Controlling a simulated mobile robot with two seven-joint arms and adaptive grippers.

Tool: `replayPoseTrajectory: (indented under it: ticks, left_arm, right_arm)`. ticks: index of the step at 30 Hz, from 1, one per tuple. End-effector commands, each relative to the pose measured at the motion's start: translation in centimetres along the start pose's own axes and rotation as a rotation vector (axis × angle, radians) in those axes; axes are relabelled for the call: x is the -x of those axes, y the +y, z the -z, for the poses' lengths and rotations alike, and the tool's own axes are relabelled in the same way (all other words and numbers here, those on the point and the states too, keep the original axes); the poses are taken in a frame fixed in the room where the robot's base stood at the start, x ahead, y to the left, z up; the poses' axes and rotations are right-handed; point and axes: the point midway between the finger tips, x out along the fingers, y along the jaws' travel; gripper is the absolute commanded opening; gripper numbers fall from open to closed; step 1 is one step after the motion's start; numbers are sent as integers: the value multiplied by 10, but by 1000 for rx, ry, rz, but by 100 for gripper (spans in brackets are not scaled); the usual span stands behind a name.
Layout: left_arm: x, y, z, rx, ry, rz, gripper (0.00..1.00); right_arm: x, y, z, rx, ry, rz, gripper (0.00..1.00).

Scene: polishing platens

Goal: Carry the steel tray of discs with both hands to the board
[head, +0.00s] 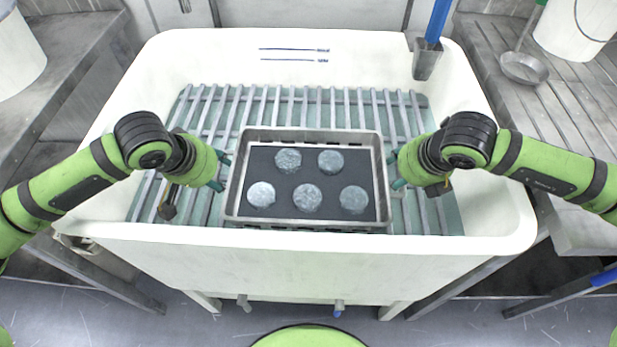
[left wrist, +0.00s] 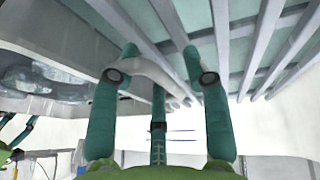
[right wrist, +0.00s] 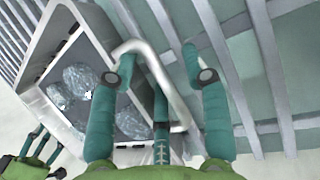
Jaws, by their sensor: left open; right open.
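The steel tray (head: 231,205) lies on slatted bars inside a white basin. It has a dark lining and holds several round grey mottled discs (head: 307,197). My left gripper (head: 222,170) is at the tray's left side, open, with the tray's left handle (left wrist: 150,72) between its spread fingers in the left wrist view. My right gripper (head: 394,170) is at the right side, open, with the right handle (right wrist: 158,72) between its fingers in the right wrist view. I cannot tell whether any finger touches a handle. I cannot make out a board in these views.
The white basin (head: 290,262) has raised walls around the bars (head: 215,105). A metal holder (head: 427,60) with a blue handle hangs at its back right.

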Motion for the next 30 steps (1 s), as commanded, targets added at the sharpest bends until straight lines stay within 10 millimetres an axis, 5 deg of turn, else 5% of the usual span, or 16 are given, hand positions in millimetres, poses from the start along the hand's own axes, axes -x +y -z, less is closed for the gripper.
replayPoseTrajectory:
  ticks: [7, 10, 11, 30]
  left_arm:
    - [0, 0, 0, 0, 0, 0, 43]
    - [0, 0, 0, 0, -1, 0, 3]
    - [0, 0, 0, 0, -1, 0, 0]
    - [12, 3, 6, 1, 6, -2, 0]
  right_arm:
    - [0, 0, 0, 0, 0, 0, 43]
    - [0, 0, 0, 0, 0, 0, 3]
    - [0, 0, 0, 0, 0, 0, 0]
    - [11, 3, -6, -1, -5, -1, 0]
